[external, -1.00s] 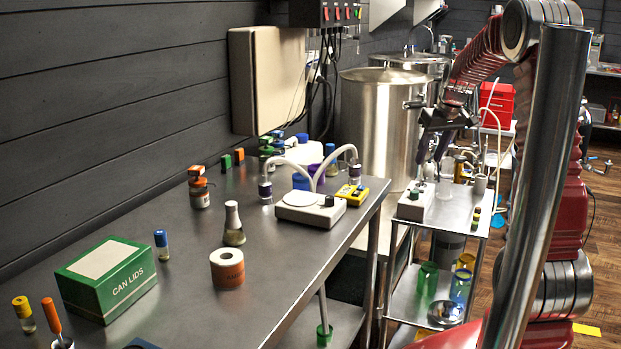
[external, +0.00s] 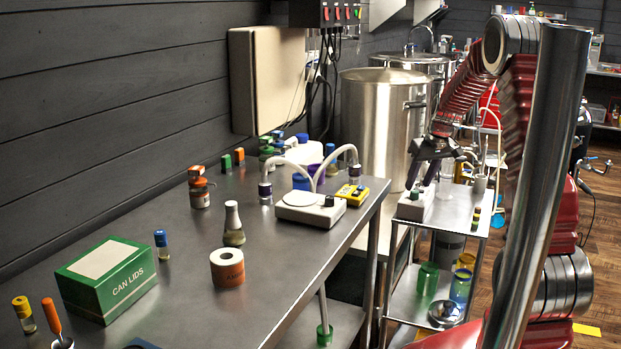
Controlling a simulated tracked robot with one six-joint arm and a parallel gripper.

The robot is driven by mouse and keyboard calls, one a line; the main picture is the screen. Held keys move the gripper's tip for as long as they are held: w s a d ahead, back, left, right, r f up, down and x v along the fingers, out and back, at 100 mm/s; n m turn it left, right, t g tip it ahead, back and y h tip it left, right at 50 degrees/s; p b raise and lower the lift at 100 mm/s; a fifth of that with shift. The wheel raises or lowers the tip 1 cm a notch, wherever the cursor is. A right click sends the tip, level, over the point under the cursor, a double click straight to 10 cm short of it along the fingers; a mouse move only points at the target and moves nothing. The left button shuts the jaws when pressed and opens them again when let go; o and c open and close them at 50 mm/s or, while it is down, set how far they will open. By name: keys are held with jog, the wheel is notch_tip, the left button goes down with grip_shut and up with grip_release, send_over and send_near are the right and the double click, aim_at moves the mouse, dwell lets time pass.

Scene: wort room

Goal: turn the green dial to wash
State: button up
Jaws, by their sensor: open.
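A small white box (external: 412,209) stands at the near left corner of the steel cart at the right. The green dial (external: 415,193) on its top shows only as a small dark spot, partly hidden by my fingers, and its setting cannot be read. My gripper (external: 419,186) points down over the box with its fingers apart, around or just above the dial. Whether they touch it cannot be told.
The steel cart (external: 462,204) also bears small bottles and coloured pieces right of the box. A tall steel pot (external: 378,125) stands behind it. The long workbench (external: 180,270) at the left holds another white device (external: 310,210) with hoses and a dial.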

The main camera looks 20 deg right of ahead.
aim_at(415, 191)
jog(key=shift+x, duration=1.85)
grip_shut()
